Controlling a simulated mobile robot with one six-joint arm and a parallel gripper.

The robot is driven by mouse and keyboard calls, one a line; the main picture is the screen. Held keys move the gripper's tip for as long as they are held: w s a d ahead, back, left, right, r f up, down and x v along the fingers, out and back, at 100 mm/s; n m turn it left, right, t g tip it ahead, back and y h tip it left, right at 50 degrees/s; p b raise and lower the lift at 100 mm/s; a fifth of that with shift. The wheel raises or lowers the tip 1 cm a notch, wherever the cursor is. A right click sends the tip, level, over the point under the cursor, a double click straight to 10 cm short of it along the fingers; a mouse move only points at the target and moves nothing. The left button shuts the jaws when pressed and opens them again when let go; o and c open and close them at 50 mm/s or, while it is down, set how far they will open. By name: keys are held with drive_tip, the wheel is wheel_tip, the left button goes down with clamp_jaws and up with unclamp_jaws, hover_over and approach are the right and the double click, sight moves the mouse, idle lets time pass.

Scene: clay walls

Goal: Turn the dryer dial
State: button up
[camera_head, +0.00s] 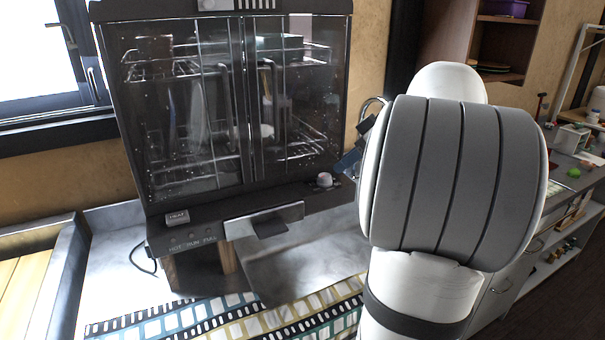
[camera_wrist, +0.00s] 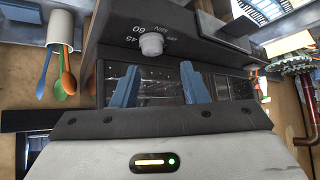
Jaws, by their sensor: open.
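The dryer (camera_head: 235,100) is a dark cabinet with clear doors and dish racks inside. Its dial (camera_head: 325,180) is a small pale knob at the right of the front ledge. In the wrist view the dial (camera_wrist: 152,44) shows beside printed numbers, beyond the fingertips and between their lines. My gripper (camera_head: 357,145) is just right of the dial in the head view, partly hidden by my arm. In the wrist view my gripper (camera_wrist: 160,72) has its blue fingers spread with nothing between them. The fingers look apart from the dial.
A HEAT button (camera_head: 178,217) and a silver handle plate (camera_head: 264,220) are on the dryer's ledge. A patterned mat (camera_head: 230,318) lies on the counter in front. In the wrist view, a cup with colored spoons (camera_wrist: 60,30) is at left and a copper pipe (camera_wrist: 303,100) at right.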

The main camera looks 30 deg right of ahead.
sight(326, 176)
drive_tip(key=x, duration=0.4)
drive_tip(key=d+x, duration=0.1)
drive_tip(key=x, duration=0.2)
drive_tip(key=shift+w, duration=0.25)
drive_tip(key=shift+c, duration=0.2)
drive_tip(key=c, duration=0.6)
